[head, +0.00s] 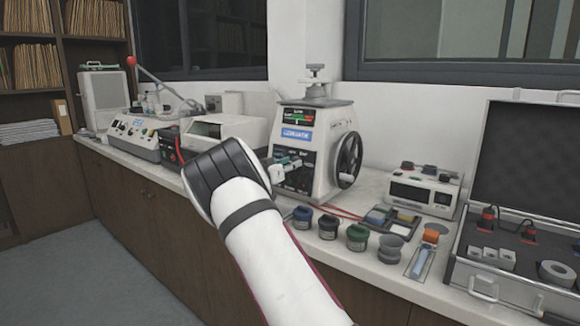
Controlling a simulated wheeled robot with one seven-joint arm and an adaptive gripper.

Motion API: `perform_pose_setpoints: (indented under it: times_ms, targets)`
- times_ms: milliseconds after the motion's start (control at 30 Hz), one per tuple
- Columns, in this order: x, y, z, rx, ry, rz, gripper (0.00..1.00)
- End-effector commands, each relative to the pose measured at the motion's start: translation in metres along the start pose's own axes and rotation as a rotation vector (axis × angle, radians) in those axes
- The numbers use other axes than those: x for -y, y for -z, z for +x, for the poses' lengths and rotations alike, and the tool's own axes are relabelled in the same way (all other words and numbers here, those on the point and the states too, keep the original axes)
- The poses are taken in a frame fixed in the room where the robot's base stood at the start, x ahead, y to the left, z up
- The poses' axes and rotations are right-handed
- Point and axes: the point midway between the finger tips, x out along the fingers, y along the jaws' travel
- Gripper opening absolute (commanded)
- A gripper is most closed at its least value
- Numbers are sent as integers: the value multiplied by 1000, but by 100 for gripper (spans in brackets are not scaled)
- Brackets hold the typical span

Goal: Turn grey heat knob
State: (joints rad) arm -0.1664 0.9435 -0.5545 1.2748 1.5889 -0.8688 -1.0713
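The mounting press (322,117) stands on the counter against the wall, with a black front panel (307,158) facing the room. Several small controls show on the panel, but they are too small for me to tell which is the grey heat knob. My white arm with its black joint reaches up from the bottom and covers the area left of the panel. A small pale and teal part, which looks like the end of my gripper (286,165), shows right in front of the panel's left side. Its fingers are too small and too hidden to show their opening or any contact.
A black handwheel (349,160) is on the press's right side. Several lidded jars (330,226) line the counter edge in front. A grey meter box (424,190) and an open case (516,270) stand to the right. Other machines (136,134) stand left.

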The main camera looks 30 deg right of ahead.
Motion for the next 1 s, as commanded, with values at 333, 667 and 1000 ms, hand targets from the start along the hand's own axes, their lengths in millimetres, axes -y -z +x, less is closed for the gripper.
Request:
perform_pose_setpoints:
  times_ms: [333, 667, 1000]
  targets:
    - [0, 0, 0, 0, -3, 16, 1]
    - [2, -1, 1, 1, -33, 176, 1]
    - [4, -1, 1, 1, -90, 483, 1]
